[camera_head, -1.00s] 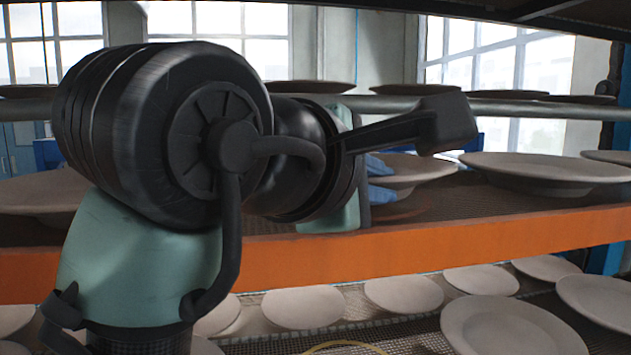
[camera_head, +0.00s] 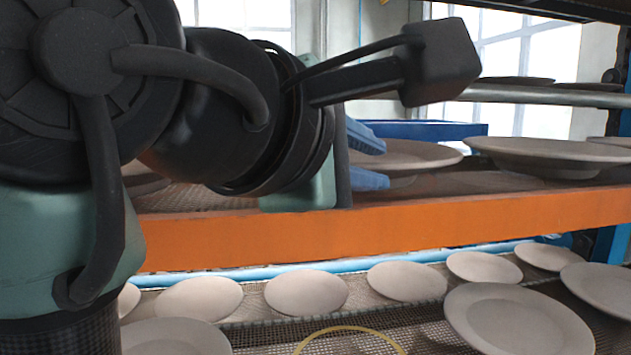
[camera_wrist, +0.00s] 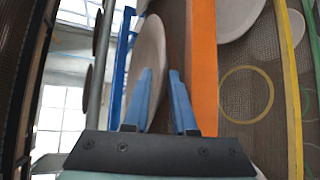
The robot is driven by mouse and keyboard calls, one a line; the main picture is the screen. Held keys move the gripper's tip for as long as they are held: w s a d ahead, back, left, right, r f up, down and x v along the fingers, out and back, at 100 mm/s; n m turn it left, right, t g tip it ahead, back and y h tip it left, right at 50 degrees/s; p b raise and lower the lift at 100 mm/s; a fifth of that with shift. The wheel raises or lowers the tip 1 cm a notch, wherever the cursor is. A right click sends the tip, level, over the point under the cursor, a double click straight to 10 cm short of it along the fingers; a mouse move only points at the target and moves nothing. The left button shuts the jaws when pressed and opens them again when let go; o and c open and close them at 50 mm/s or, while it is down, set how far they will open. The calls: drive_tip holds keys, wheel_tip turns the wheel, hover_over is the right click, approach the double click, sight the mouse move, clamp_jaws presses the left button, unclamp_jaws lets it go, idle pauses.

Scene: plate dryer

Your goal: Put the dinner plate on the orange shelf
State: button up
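A grey-beige dinner plate (camera_head: 410,153) is level at the orange shelf (camera_head: 400,222), just right of my gripper in the head view. In the wrist view the plate (camera_wrist: 150,45) shows nearly edge-on, reaching in between the fingers. My gripper (camera_head: 366,160) has two blue fingers, one above the other, with a clear gap between them; they show apart in the wrist view too (camera_wrist: 162,85). My arm hides the shelf's left part.
Another plate (camera_head: 545,153) sits on the orange shelf to the right, close by. Several plates (camera_head: 515,320) lie on the mesh rack below. A metal bar (camera_head: 545,96) with plates runs above. A yellow ring (camera_head: 350,330) shows on the lower mesh.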

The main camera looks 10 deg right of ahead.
drive_tip(key=b+v, duration=0.3)
drive_tip(key=v, duration=0.5)
drive_tip(key=w+m+t, duration=0.2)
drive_tip(key=t, duration=0.1)
drive_tip(key=w+m+t+y, duration=0.1)
drive_tip(key=w+m+t, duration=0.1)
drive_tip(key=t, duration=0.1)
drive_tip(key=w+a+m+t, duration=0.1)
drive_tip(key=w+m+t, duration=0.1)
drive_tip(key=t, duration=0.1)
drive_tip(key=shift+a+r+y, duration=0.1)
drive_tip(key=shift+r+y, duration=0.2)
drive_tip(key=s+a+m+t+y, duration=0.3)
drive_tip(key=s+m+t+y, duration=0.3)
drive_tip(key=s+t+y, duration=0.1)
drive_tip(key=shift+s+a+m+y, duration=0.2)
drive_tip(key=shift+s+m+y, duration=0.1)
drive_tip(key=shift+y, duration=0.3)
drive_tip(key=shift+w+f, duration=0.1)
drive_tip(key=shift+f, duration=0.05)
wheel_tip(320, 180, down, 12)
drive_tip(key=b, duration=1.1)
drive_tip(key=shift+b, duration=0.3)
